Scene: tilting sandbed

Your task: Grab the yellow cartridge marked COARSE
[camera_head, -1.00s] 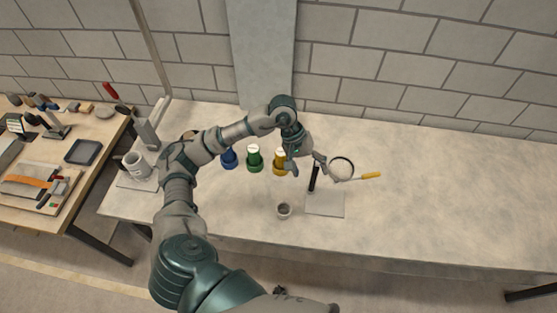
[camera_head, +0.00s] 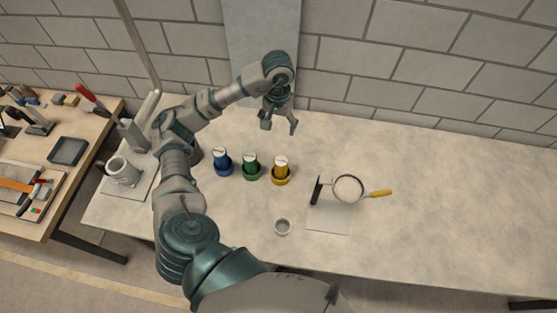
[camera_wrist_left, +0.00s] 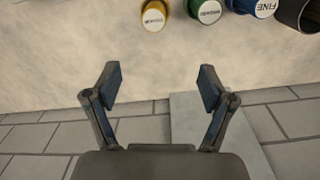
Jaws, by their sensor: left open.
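The yellow cartridge (camera_head: 281,167) stands upright in a yellow ring base on the bench, the rightmost in a row of three. A green cartridge (camera_head: 250,165) and a blue one (camera_head: 221,160) stand to its left. In the left wrist view the yellow cartridge (camera_wrist_left: 154,14) is at the top edge, its label too small to read; the blue cartridge (camera_wrist_left: 262,6) is marked FINE. My left gripper (camera_head: 279,128) is open and empty, behind the yellow cartridge toward the wall and apart from it. Its two fingers (camera_wrist_left: 157,85) are spread in the wrist view. My right gripper is not in view.
A mug (camera_head: 122,171) is at left. The bench's right side is clear. A block wall (camera_head: 430,60) stands behind.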

